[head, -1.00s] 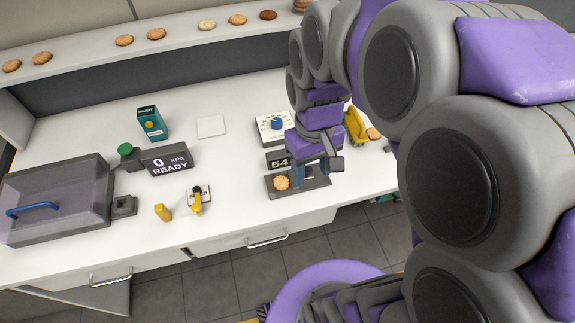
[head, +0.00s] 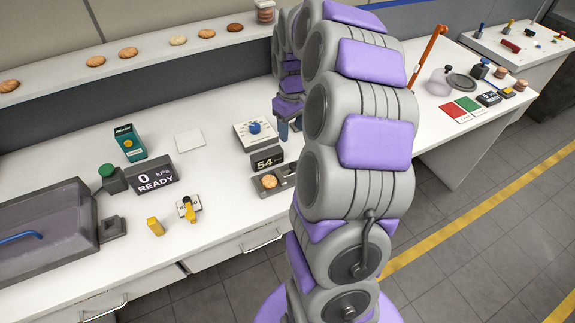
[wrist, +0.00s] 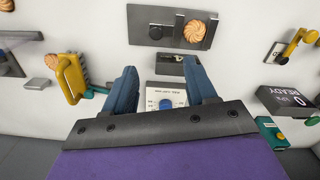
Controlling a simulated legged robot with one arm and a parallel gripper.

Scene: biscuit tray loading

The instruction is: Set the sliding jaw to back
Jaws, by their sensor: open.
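The grey biscuit fixture (head: 260,191) sits near the front edge of the white bench, with a round biscuit (head: 270,181) at its left end. In the wrist view the fixture (wrist: 138,14) is at the top. A dark block (wrist: 180,26) stands right beside the biscuit (wrist: 195,31) there. I take this block for the sliding jaw, but cannot be sure. My gripper (wrist: 160,85) is open and empty, its two blue fingers apart, with the white dial box beyond them. In the head view my gripper (head: 284,130) is just right of the dial box; my arm hides the fixture's right end.
The dial box (head: 241,131) and the "54" display (head: 267,158) stand behind the fixture. The yellow-handled item (wrist: 72,75) is left of my fingers in the wrist view. A READY gauge (head: 152,179) and yellow lever (head: 190,210) are farther left on the bench.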

